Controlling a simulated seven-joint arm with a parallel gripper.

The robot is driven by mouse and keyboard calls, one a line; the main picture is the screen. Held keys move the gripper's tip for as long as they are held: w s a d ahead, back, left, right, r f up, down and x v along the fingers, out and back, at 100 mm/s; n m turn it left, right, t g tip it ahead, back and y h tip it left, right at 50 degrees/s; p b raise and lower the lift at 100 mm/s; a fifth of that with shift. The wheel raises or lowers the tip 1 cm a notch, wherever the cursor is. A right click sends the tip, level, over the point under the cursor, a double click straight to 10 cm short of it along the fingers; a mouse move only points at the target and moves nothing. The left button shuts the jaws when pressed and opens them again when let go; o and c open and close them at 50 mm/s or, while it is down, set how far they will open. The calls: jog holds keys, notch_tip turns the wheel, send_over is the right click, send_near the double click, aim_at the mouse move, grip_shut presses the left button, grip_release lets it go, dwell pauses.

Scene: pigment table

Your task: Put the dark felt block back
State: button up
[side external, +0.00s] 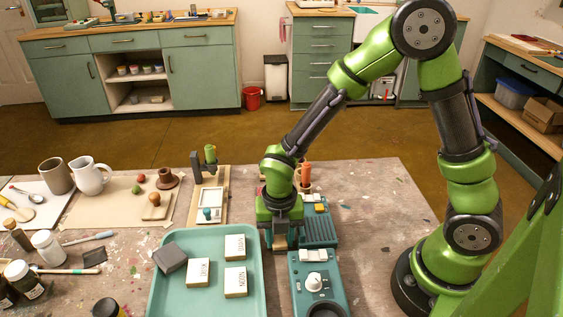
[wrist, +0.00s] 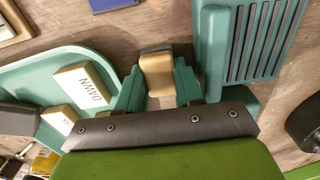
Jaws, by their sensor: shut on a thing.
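My gripper (side external: 280,240) is low between the green tray and the teal device. In the wrist view its teal fingers (wrist: 158,88) are shut on a tan block with a dark edge (wrist: 157,70). In the side view the fingers mostly hide this held block. A dark grey block (side external: 170,257) lies tilted in the left of the green tray (side external: 205,239); a dark block also shows at the left edge of the wrist view (wrist: 18,118). I cannot tell which of these is the felt block. Several cream lettered blocks (side external: 235,247) lie in the tray.
A teal ribbed device (side external: 320,231) stands right of my gripper, and a teal unit with a white knob (side external: 314,282) is in front. A wooden stand (side external: 208,196) is behind the tray. Jars (side external: 47,245) and brushes crowd the left. Bare table shows at the right.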

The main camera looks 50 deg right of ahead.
jog(key=o, duration=0.7)
jog(key=shift+f, duration=0.1)
notch_tip(320, 180, up, 11)
notch_tip(320, 180, up, 8)
jog(key=m+t, duration=0.3)
jog(key=m, duration=1.1)
send_over(279, 237)
jog(key=s+d, duration=0.3)
jog(key=d, duration=0.1)
jog(key=s+d+r+m+t, duration=0.1)
jog(key=m, duration=0.4)
jog(key=s+d+r+m+t+y, duration=0.1)
jog(key=s+r+m, duration=0.1)
jog(key=m, duration=0.4)
jog(key=s+d+r+m+t+y, duration=0.1)
jog(key=s+r+m+t, duration=0.1)
jog(key=m, duration=0.4)
jog(key=shift+d, duration=0.4)
